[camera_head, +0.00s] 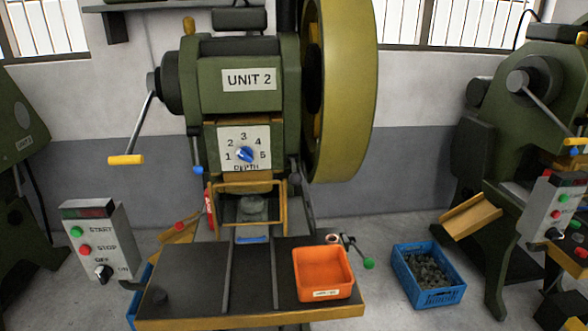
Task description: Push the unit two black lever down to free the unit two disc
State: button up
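The unit two press (240,95) stands in the middle, with a numbered depth dial (244,154) below its label. A small dark knob-ended part (295,179) hangs at the right side of the press head; I cannot tell for sure that it is the black lever. A grey-green round piece (252,208) sits inside the yellow guard frame (283,212), partly hidden by it; it may be the disc. My gripper is not in view.
An orange tray (324,274) stands on the dark worktable (195,285). A yellow-handled crank (127,160) juts out left. A green-knobbed lever (368,263) sits right of the table, near a blue crate (428,274). A control box (98,242) stands left.

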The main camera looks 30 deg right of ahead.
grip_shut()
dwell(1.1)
